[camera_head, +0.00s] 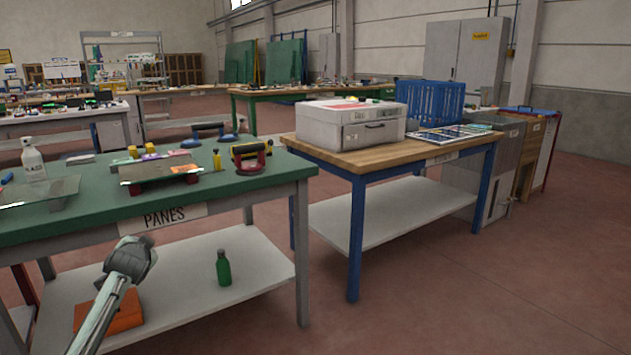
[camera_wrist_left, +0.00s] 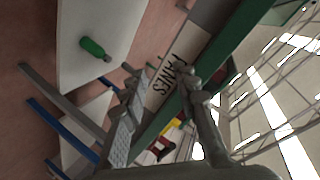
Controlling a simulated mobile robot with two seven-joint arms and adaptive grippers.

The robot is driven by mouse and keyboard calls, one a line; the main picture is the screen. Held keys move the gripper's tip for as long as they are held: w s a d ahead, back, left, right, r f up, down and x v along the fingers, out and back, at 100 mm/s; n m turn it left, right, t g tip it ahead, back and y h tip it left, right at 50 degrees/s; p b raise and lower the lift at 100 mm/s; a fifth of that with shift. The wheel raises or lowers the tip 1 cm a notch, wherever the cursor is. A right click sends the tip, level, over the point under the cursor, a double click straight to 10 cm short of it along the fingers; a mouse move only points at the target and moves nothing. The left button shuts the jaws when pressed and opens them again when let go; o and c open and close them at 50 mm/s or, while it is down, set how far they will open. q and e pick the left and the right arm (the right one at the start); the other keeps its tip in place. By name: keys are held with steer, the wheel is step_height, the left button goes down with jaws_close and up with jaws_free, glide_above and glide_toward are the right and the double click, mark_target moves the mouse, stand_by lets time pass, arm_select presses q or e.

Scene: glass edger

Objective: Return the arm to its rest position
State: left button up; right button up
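My left arm comes in from the bottom left of the head view. Its gripper (camera_head: 138,246) is in front of the green bench (camera_head: 255,190) marked PANES, below the tabletop and above the white lower shelf (camera_head: 250,285). In the left wrist view the gripper's two fingers (camera_wrist_left: 160,82) stand apart, with the PANES label (camera_wrist_left: 180,68) behind the gap and nothing held between them. My right gripper is in neither view.
A green bottle (camera_head: 223,268) and an orange-brown block (camera_head: 110,312) are on the lower shelf. A glass pane (camera_head: 40,192) and several tools lie on the bench. A blue-legged wooden table (camera_head: 400,152) stands to the right. The floor (camera_head: 470,300) at right is clear.

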arm_select(q)
steer(key=s+d+f+n+g+h, duration=0.1)
steer(key=s+d+f+n+g, duration=0.2)
steer(key=s+f, duration=0.75)
steer(key=s+d+f+g+h, duration=0.25)
steer(key=s+d+f, duration=0.25)
steer(key=s+f, duration=0.55)
steer(key=s+d+f+g, duration=0.2)
steer(key=s+d+f, duration=0.2)
steer(key=s, duration=0.8)
steer(key=s+d+f+g+h, duration=0.1)
steer(key=s+d+f, duration=0.3)
steer(key=s, duration=0.9)
steer(key=shift+s+f+g, duration=0.2)
steer(key=shift+f+g, duration=0.15)
steer(key=shift+f, duration=0.25)
